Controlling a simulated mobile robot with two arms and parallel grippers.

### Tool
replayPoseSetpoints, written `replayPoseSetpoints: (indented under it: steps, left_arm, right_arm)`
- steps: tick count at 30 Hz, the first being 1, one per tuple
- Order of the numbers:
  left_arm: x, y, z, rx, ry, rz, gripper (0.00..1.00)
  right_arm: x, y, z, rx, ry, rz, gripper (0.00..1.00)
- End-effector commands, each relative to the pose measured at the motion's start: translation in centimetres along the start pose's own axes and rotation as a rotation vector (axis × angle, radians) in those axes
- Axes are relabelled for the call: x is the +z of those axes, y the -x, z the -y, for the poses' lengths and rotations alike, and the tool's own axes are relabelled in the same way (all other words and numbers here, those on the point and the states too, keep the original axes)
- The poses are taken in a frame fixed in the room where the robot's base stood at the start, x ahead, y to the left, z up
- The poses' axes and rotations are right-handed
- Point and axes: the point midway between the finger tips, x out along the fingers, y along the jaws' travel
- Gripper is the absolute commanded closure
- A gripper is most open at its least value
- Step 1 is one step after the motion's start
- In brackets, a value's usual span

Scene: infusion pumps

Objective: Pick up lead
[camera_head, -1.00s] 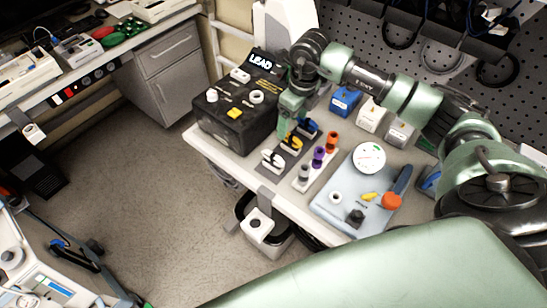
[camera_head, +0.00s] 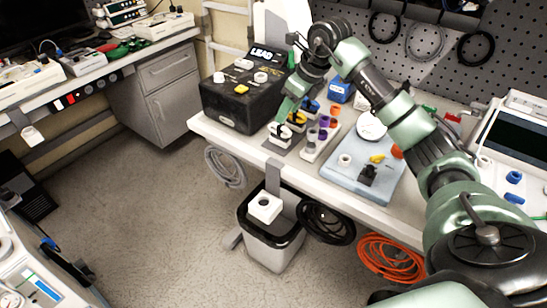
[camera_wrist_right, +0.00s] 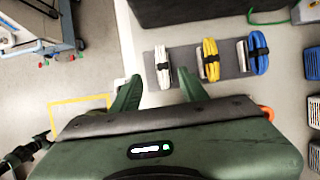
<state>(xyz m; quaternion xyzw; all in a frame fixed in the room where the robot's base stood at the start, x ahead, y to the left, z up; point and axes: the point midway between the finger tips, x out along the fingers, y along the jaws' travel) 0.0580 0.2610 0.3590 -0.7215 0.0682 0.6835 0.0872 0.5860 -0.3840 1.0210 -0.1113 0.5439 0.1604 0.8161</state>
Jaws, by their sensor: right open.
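Three coiled leads lie in a row on a dark grey mat (camera_wrist_right: 185,68): a white one (camera_wrist_right: 162,67), a yellow one (camera_wrist_right: 209,60) and a blue one (camera_wrist_right: 258,52). In the head view the white lead (camera_head: 280,131) is at the mat's front end, with the others partly hidden behind my right gripper (camera_head: 288,112). My right gripper is open and empty above the white lead. In the right wrist view its fingertips (camera_wrist_right: 162,84) are spread left and right of the white lead, apart from it. My left gripper is in neither view.
A black box marked LEAD (camera_head: 240,101) stands left of the mat. A rack of coloured connectors (camera_head: 319,139) and a light blue tester (camera_head: 358,168) stand to the right. A bin (camera_head: 273,248) and hanging cables are below the bench edge. The floor in front is clear.

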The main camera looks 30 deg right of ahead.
Motion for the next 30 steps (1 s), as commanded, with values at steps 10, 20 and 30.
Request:
replayPoseSetpoints:
  steps: [10,20,30]
  left_arm:
    - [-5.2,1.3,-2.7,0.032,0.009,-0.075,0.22]
    - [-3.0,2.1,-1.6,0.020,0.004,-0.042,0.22]
    - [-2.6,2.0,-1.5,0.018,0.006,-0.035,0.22]
  right_arm:
    - [-0.1,-3.5,-0.2,0.004,-0.001,-0.002,0.56]
    - [-0.3,-7.5,-0.4,0.001,0.000,0.002,0.56]
    - [-0.3,-7.6,-0.3,0.000,0.000,0.001,0.90]
